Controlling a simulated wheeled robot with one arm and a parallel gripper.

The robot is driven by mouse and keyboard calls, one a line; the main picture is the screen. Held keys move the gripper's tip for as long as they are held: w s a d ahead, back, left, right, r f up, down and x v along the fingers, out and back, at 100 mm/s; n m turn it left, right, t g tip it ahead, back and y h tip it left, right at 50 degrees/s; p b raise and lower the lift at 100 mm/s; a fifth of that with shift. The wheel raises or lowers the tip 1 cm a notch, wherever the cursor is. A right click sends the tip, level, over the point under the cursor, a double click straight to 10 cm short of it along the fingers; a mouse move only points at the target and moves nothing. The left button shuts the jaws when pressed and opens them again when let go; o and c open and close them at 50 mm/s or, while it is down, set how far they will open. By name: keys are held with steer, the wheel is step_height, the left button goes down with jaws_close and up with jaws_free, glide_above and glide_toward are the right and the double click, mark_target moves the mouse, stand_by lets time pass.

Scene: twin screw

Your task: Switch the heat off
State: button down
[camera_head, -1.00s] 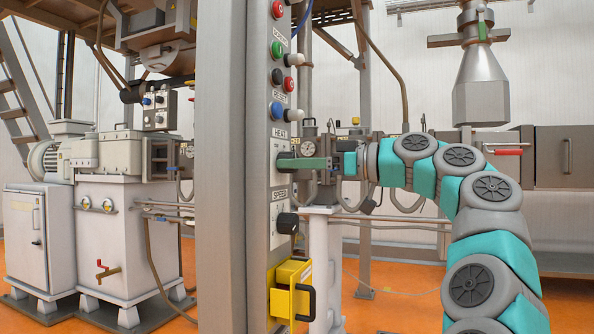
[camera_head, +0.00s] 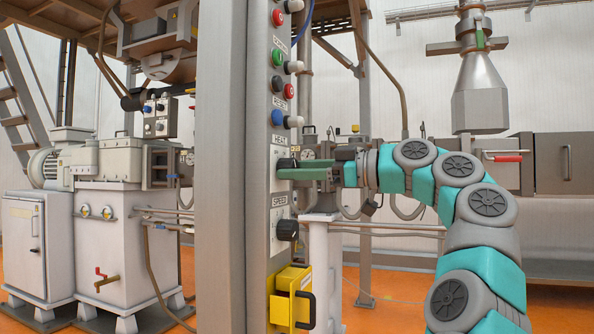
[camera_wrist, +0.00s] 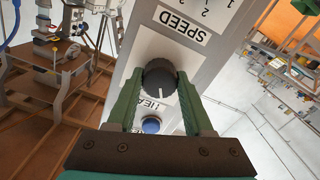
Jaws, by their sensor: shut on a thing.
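The black heat knob (camera_head: 287,163) sits on the tall grey control panel, below the HEAT label (camera_head: 280,139). In the wrist view the knob (camera_wrist: 158,80) lies between the two green fingers, with the HEAT label (camera_wrist: 155,108) below it and the SPEED label above. A white pointer mark on the knob points down toward the HEAT label in that view. My gripper (camera_wrist: 160,77) is shut on the knob, one finger on each side. In the head view my gripper (camera_head: 285,170) reaches in from the right, and a finger partly hides the knob.
The black speed knob (camera_head: 287,230) is below on the same panel. Above are a blue button (camera_head: 277,117), a red button (camera_head: 289,91) and a green button (camera_head: 277,57). A yellow box (camera_head: 287,297) hangs at the bottom. Pipes and machinery stand behind my arm.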

steer(key=shift+c, duration=1.5)
jaws_free()
steer(key=v, duration=0.8)
steer(key=shift+a, duration=0.1)
